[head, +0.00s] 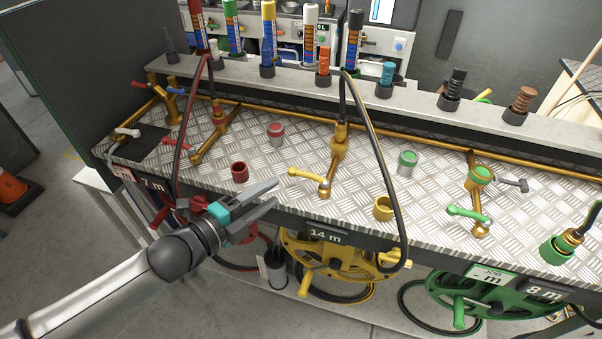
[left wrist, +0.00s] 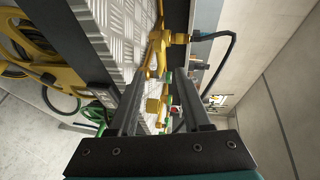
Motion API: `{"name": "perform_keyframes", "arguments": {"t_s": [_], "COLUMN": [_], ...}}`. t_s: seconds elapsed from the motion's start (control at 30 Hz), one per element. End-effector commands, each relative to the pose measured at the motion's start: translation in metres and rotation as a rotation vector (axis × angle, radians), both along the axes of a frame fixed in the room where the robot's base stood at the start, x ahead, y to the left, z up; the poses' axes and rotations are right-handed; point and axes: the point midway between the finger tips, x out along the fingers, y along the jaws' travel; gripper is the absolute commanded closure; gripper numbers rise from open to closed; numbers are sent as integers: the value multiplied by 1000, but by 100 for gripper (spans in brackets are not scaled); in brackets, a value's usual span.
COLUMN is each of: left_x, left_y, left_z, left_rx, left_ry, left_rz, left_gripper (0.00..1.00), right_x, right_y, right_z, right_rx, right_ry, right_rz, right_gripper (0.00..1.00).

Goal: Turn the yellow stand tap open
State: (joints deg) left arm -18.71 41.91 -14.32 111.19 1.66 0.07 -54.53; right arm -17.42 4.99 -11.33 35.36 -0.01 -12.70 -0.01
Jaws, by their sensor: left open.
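The yellow stand tap (head: 338,148) is a brass standpipe on the chequer-plate bench, with a black hose on top and an outlet reaching toward the front. Its pale yellow lever (head: 307,175) lies across the outlet end and points left. My left gripper (head: 277,194) is open and empty, a little left of the lever and apart from it in the head view. In the left wrist view, the tap's brass body (left wrist: 157,52) shows beyond my left gripper's two dark fingers (left wrist: 160,95). My right gripper is not in view.
A green-handled tap (head: 476,195) is further right. The black hose (head: 391,190) drops over the bench front by the yellow reel (head: 345,258).

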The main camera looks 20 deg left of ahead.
Motion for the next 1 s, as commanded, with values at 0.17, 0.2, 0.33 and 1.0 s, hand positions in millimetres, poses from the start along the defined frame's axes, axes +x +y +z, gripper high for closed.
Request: {"name": "perform_keyframes", "arguments": {"t_s": [0.17, 0.2, 0.33, 1.0], "left_x": [21, 25, 40, 94], "left_y": [-9, -11, -18, -44], "left_z": [-4, -5, -8, -19], "left_rx": [-3, -3, -1, -2], "left_ry": [-2, -2, -3, 1], "left_rz": [1, 2, 1, 0], "left_gripper": [52, 52, 52, 52], "right_x": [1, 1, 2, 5], "right_y": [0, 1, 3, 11], "right_z": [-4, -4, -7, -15], "right_rx": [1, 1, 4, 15], "right_ry": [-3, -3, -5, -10], "right_rz": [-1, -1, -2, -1], "right_gripper": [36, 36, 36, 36]}}
